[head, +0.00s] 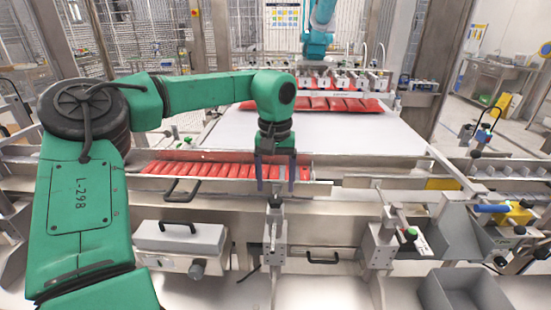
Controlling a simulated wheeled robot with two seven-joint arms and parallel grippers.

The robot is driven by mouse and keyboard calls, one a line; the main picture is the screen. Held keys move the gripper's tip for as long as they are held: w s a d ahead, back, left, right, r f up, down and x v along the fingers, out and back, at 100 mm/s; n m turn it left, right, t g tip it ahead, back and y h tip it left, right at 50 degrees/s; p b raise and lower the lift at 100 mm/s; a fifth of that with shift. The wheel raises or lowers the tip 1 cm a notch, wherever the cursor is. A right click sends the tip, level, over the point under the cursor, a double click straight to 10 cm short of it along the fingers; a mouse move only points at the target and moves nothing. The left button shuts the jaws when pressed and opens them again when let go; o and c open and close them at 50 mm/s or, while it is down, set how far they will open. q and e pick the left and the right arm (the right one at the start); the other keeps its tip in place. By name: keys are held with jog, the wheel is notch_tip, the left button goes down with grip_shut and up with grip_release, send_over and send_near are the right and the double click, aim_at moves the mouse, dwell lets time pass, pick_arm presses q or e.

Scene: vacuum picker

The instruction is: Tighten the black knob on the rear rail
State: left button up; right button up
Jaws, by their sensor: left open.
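My left gripper (275,186) points straight down near the middle of the head view. Its two dark fingers are apart, with nothing seen held between them. Just below the fingertips is the top of a metal clamp post (274,232) with a small dark top piece (275,202). I cannot tell whether the fingers touch it, or whether it is the black knob. Another dark knob with a green cap (409,234) is on a clamp to the right. A dark knob (475,154) shows farther right. My right gripper is not in view.
Red packets fill a tray (205,168) left of the gripper. A white conveyor (385,135) lies behind it, with a row of suction cups (330,80) above more red packets. A grey bin (465,292) stands front right. Metal rails and handles crowd the front.

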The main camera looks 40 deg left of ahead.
aim_at(276, 199)
pick_arm(q)
notch_tip(276, 199, up, 11)
jog(key=shift+d+f, duration=0.15)
dwell(0.4)
